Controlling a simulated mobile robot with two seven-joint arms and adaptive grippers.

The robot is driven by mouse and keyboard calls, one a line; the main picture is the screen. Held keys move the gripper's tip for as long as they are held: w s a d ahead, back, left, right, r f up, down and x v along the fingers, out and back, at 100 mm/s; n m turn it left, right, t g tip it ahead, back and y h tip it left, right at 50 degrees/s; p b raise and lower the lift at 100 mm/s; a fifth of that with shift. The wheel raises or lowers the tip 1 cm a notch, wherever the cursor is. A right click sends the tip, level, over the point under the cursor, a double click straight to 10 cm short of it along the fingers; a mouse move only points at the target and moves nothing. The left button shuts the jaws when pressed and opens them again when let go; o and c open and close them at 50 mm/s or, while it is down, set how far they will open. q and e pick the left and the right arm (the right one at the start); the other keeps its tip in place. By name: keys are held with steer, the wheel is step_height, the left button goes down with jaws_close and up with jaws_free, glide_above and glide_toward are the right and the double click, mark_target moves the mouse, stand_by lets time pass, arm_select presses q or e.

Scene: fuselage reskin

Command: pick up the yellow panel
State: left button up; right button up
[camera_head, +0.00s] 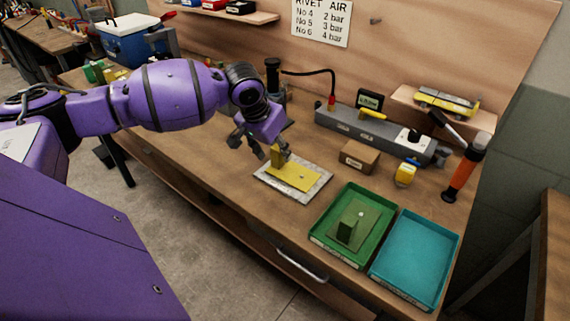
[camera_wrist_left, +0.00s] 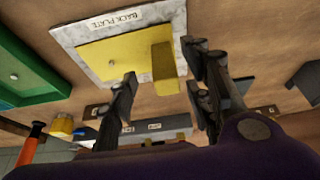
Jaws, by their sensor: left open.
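The yellow panel (camera_head: 297,178) lies flat on a pale grey plate (camera_head: 264,183) on the workbench; an upright yellow block (camera_head: 277,156) stands at its back-left end. In the left wrist view the panel (camera_wrist_left: 112,55) lies on the plate labelled "BACK PLATE" (camera_wrist_left: 82,38), with the block (camera_wrist_left: 163,62) to its right. My left gripper (camera_head: 256,149) is open at the panel's block end, fingers pointing down. In the left wrist view the block appears between the two fingertips (camera_wrist_left: 161,62); I cannot tell whether either touches it. My right gripper is not in view.
A green tray (camera_head: 318,232) holding a green panel with a block stands to the right, beside an empty teal tray (camera_head: 413,258). Bare bench lies between plate and box.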

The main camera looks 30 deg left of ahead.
mark_target(293, 164)
arm_select(q)
steer(key=x, duration=0.4)
steer(key=shift+w+a, duration=0.3)
steer(key=shift+c, duration=0.6)
jaws_close()
